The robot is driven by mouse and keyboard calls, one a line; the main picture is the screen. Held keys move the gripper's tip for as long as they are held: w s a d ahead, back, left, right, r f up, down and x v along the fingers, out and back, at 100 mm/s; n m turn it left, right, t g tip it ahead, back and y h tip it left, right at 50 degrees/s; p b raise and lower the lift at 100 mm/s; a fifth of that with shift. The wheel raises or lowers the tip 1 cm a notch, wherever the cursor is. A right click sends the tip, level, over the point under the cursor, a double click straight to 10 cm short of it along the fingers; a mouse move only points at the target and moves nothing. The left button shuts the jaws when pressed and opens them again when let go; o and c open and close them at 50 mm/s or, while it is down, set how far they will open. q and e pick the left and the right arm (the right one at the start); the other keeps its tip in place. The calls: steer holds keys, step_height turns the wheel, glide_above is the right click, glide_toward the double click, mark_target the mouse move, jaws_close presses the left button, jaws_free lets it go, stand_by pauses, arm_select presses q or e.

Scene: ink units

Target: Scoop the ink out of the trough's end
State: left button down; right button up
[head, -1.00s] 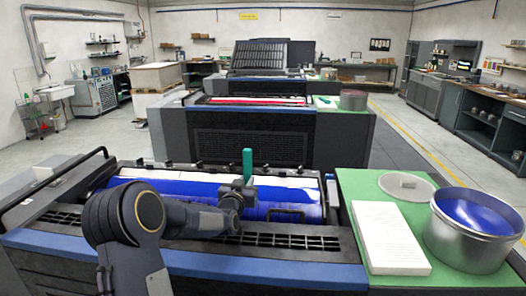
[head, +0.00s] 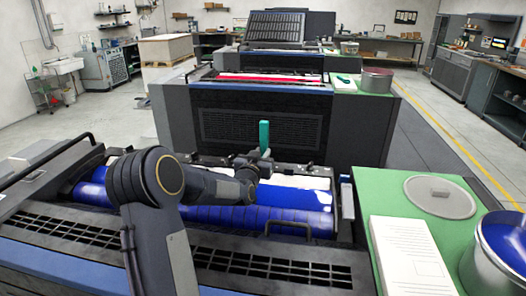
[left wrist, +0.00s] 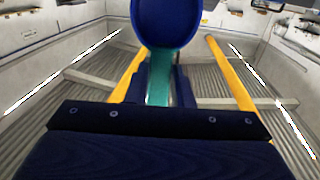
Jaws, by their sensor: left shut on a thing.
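My left gripper (head: 256,163) is shut on a scoop with a teal handle (head: 264,137) that stands upright above the press's ink trough. In the left wrist view, the teal handle (left wrist: 159,85) sits between my fingers, and a rounded dark-blue part (left wrist: 165,22) shows beyond it. The trough (head: 310,183) is a pale strip with blue ink along it, behind a blue-inked roller (head: 295,220). My left arm hides part of the trough and roller. Whether the scoop touches the ink cannot be told. My right gripper is out of view.
On the green top at right are a grey lid (head: 440,197), a white pad (head: 408,258) and a metal tin (head: 500,255) of blue ink, cut by the frame edge. A slotted black grating (head: 275,262) lies in front of the roller. Another press (head: 255,125) stands behind.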

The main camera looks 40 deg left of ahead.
arm_select(q)
step_height(320, 180, down, 10)
steer(key=b, duration=0.8)
steer(key=shift+b, duration=0.35)
step_height(320, 180, up, 5)
steer(key=shift+f+p, duration=0.15)
steer(key=shift+p, duration=0.5)
